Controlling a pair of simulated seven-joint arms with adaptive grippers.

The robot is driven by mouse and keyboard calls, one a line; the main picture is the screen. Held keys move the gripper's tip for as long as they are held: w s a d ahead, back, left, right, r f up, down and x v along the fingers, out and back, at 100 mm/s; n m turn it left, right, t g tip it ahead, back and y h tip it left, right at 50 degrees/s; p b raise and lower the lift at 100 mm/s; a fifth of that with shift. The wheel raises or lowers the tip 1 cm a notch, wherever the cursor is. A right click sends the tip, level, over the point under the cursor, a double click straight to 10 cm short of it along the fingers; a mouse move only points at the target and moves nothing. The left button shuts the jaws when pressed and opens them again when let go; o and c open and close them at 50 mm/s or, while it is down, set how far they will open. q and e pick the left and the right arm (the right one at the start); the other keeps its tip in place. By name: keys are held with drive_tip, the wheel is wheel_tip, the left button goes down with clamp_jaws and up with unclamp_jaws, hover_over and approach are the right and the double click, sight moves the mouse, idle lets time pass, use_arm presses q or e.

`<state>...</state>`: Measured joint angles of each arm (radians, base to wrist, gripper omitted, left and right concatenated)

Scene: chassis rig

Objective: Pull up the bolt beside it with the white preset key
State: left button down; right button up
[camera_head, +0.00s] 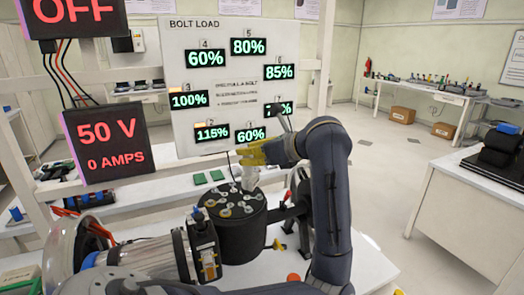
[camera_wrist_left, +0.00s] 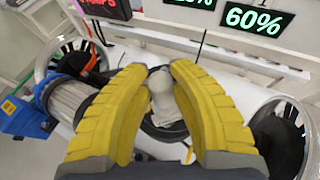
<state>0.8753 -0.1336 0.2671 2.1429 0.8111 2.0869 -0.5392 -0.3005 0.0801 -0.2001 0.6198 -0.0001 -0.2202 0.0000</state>
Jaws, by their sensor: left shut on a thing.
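My left gripper (camera_head: 254,160) has yellow fingers and is over the back of a round black drum (camera_head: 238,235). It is shut on a pale, whitish tool, seemingly the white preset key (camera_head: 249,180), which points down at the drum's top. In the left wrist view the key (camera_wrist_left: 161,92) sits between the two yellow fingers (camera_wrist_left: 158,100). Several small metal bolts (camera_head: 225,212) form a ring on the drum's top. The key's lower end is near the back bolts; I cannot tell whether it is seated on one. My right gripper is not in view.
A white board (camera_head: 180,50) behind shows bolt load readings; 115% and 100% carry orange marks, and one is partly hidden by my gripper. A dark display (camera_head: 105,143) reads 50 V, 0 AMPS. A metal cylinder assembly (camera_head: 150,258) lies left of the drum.

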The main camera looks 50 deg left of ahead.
sight(251, 176)
use_arm(q)
drive_tip(key=shift+s+g, duration=0.25)
drive_tip(key=shift+g, duration=0.05)
drive_tip(key=shift+f, duration=2.5)
drive_tip(key=shift+d+f, duration=0.1)
drive_tip(key=shift+f, duration=1.05)
idle(1.0)
drive_tip(key=shift+r, duration=0.1)
drive_tip(key=shift+r, duration=3.5)
drive_tip(key=shift+w, duration=0.15)
